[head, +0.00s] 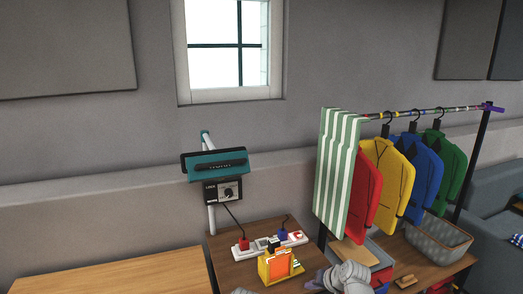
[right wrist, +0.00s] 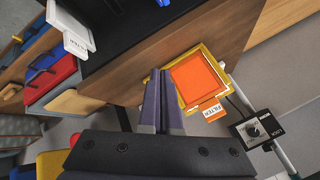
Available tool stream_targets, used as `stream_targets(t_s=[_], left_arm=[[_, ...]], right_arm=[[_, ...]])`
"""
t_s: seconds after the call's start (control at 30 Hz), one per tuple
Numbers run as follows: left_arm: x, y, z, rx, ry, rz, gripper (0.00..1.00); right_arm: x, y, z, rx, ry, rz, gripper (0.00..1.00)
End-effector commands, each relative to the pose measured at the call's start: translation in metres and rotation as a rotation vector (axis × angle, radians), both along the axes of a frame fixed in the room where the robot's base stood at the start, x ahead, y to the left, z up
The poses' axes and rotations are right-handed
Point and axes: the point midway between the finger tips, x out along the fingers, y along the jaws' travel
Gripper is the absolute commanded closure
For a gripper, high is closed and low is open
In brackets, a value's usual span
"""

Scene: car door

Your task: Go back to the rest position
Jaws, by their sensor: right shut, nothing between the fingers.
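My right gripper (head: 314,284) is low in the head view, just right of a yellow box (head: 265,272) that holds an orange filter (head: 280,264). In the right wrist view its two dark fingers (right wrist: 159,76) are together with nothing between them. The orange filter (right wrist: 200,80), with a white label, shows in its yellow frame beyond and to the right of the fingertips. I cannot make out my left gripper.
A power strip (head: 294,240) with plugs lies on the brown table (head: 228,246) behind the box. A clothes rack (head: 420,112) with several jackets and a striped cloth (head: 336,170) stands right. A teal device (head: 218,164) is on a post. A wooden tabletop (head: 110,272) is clear.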

Motion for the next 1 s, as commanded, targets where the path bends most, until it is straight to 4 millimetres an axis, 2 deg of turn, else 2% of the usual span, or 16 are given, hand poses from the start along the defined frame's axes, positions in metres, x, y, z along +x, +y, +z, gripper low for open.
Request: stream_targets(t_s=[0.27, 0.37, 0.5, 0.6, 0.7, 0.83, 1.0], left_arm=[[0.0, 0.0, 0.003, 0.0, 0.0, 0.0, 0.59], [0.0, 0.0, 0.004, 0.0, 0.0, 0.0, 0.59], [0.0, 0.0, 0.006, 0.0, 0.0, 0.0, 0.59], [0.0, 0.0, 0.007, 0.0, 0.0, 0.0, 0.59], [0.0, 0.0, 0.008, 0.0, 0.0, 0.0, 0.59], [0.0, 0.0, 0.008, 0.0, 0.0, 0.0, 0.59], [0.0, 0.0, 0.008, 0.0, 0.0, 0.0, 0.59]], right_arm=[[-0.052, 0.05, -0.021, -0.127, 0.144, 0.169, 1.0], [-0.079, 0.068, -0.029, -0.199, 0.218, 0.248, 1.0], [-0.129, 0.09, -0.039, -0.339, 0.341, 0.369, 1.0], [-0.164, 0.097, -0.042, -0.449, 0.425, 0.442, 1.0], [-0.186, 0.098, -0.041, -0.533, 0.483, 0.484, 1.0], [-0.201, 0.098, -0.04, -0.591, 0.521, 0.508, 1.0], [-0.204, 0.097, -0.04, -0.605, 0.531, 0.512, 1.0]])
